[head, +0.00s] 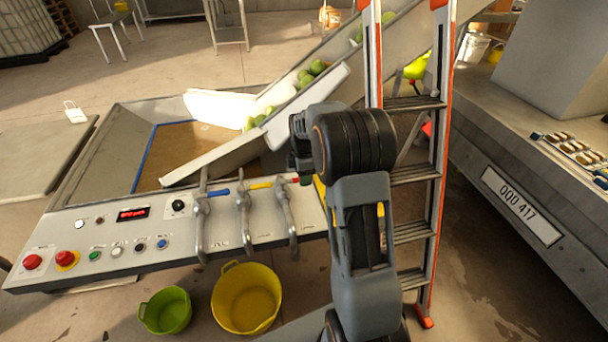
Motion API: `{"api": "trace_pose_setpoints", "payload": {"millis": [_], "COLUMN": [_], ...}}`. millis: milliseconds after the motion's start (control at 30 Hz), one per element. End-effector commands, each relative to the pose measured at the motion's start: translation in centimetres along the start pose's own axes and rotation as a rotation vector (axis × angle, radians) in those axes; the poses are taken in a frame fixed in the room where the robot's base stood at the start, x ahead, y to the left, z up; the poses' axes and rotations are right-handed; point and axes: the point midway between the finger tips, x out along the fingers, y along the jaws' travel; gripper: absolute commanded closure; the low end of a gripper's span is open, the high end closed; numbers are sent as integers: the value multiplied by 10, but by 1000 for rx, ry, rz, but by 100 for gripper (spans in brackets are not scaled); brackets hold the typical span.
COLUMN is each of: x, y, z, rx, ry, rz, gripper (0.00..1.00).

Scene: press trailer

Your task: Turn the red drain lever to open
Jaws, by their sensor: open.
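The red drain lever (303,181) is on the rightmost of three metal taps on the front panel. Its short red handle points right, crosswise to its downward spout (286,222). My gripper (297,152) is just above and behind it in the picture, dark and seen from behind. The gripper is open, with nothing seen between its jaws. Its fingertips are hard to make out, and I cannot tell whether they touch the lever. My arm covers the area right of the lever.
The yellow lever (260,185) and blue lever (219,192) sit close to the left. A panel (150,246) with buttons extends left. A stepladder (432,180) stands close right of my arm. A green tub (166,311) and yellow tub (246,298) stand below the taps.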

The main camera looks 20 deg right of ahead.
Motion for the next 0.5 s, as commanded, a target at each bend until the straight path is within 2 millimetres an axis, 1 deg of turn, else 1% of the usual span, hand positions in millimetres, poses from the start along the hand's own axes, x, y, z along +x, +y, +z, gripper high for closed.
{"api": "trace_pose_setpoints", "payload": {"millis": [300, 500], "x": [2, 1], "y": [0, 0], "z": [0, 0], "rx": [0, 0], "ry": [0, 0], "rz": [1, 1], "gripper": [53, 72]}}
